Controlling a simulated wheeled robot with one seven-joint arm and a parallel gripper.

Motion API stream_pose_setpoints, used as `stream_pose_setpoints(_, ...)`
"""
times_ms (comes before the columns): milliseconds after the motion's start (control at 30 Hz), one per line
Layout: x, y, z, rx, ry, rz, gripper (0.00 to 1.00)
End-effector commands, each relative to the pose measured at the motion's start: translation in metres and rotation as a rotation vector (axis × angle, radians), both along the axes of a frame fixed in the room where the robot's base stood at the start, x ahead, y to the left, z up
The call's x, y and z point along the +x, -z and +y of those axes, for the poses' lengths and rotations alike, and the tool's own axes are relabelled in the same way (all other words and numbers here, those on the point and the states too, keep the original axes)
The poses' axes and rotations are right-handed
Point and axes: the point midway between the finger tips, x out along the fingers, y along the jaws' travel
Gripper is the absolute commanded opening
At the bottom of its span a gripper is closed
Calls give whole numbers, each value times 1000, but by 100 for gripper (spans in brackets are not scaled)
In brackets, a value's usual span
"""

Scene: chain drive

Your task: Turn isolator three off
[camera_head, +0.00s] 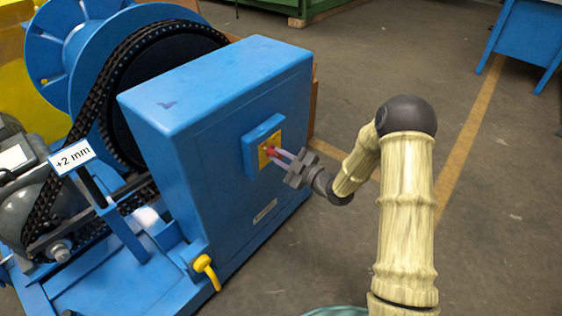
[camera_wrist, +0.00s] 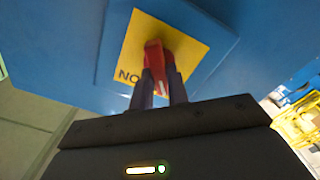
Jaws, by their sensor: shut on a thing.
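The isolator is a red handle (camera_wrist: 155,58) on a yellow plate (camera_wrist: 190,48), fixed to a blue mount. In the wrist view part of the plate's black lettering shows, and the rest is hidden behind my fingers. In the head view the red handle (camera_head: 270,151) sits on the yellow plate (camera_head: 264,158) on the front of the blue cabinet (camera_head: 225,105). My gripper (camera_head: 280,155) reaches it from the right, with its fingers (camera_wrist: 159,88) shut on the red handle. A number three is not readable.
A black chain (camera_head: 100,100) runs round a large wheel behind the cabinet. A yellow lever (camera_head: 207,270) projects at the cabinet's lower front. A "+2 mm" sign (camera_head: 71,157) stands at left. Grey floor (camera_head: 330,250) is open right of the cabinet.

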Motion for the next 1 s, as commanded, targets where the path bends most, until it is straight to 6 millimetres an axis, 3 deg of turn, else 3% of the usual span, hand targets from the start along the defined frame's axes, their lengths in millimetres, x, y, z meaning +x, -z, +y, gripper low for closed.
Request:
stream_pose_setpoints(733, -1, 3, -1, -83, 0, -98, 0)
stream_pose_setpoints(767, -1, 3, 0, -83, 0, -98, 18)
stream_pose_setpoints(867, -1, 2, 0, -82, 0, -97, 38)
stream_pose_setpoints(1000, -1, 2, 0, -80, 0, -98, 38)
